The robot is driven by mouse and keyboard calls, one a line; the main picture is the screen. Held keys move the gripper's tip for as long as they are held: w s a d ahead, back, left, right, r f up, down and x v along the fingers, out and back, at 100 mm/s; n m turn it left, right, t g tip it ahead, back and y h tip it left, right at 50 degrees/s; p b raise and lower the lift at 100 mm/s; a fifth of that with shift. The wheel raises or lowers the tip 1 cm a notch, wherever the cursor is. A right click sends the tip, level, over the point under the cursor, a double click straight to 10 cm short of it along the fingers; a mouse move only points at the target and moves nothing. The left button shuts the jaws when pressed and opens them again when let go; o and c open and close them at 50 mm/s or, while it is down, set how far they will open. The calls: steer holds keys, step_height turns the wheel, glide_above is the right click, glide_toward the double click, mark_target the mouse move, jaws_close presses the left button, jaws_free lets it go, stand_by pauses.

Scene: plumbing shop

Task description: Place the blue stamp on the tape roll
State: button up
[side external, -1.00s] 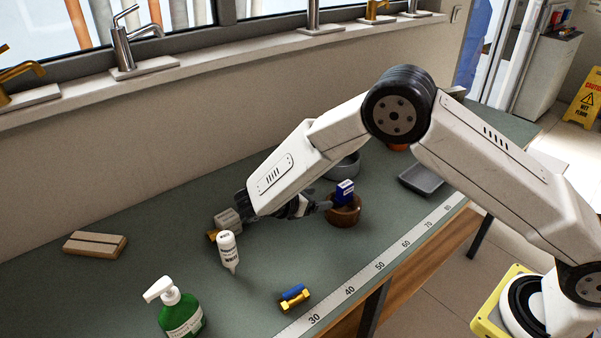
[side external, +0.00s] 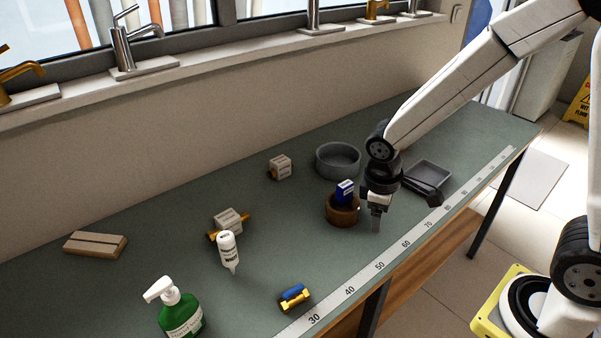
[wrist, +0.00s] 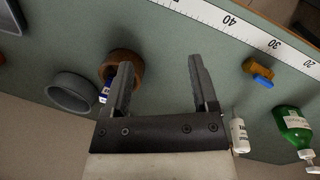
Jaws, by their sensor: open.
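The blue stamp (side external: 345,188), a small blue block with a white label, stands on or partly in the brown round tape roll (side external: 342,213). I cannot tell whether it rests on the rim or down in the opening. My gripper (side external: 376,225) is open and empty, fingers pointing down, just right of the roll and apart from the stamp. In the wrist view my gripper's fingers (wrist: 161,62) are spread wide. The left finger covers part of the tape roll (wrist: 122,57), and the stamp (wrist: 104,94) shows only partly beside it.
A grey round bowl (side external: 338,160) is behind the roll; a grey tray (side external: 432,177) is to the right. Two small boxes (side external: 280,167), a white bottle (side external: 228,252), a green pump bottle (side external: 180,315) and a blue-and-brass fitting (side external: 294,297) stand left and front. The bench's middle is mostly clear.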

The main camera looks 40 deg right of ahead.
steer(key=s+m+t, duration=0.1)
steer(key=s+r+m+y, duration=0.1)
steer(key=m, duration=0.1)
steer(key=s+d+m+t, duration=0.1)
steer(key=s+m, duration=0.1)
steer(key=shift+r+t+y, duration=0.3)
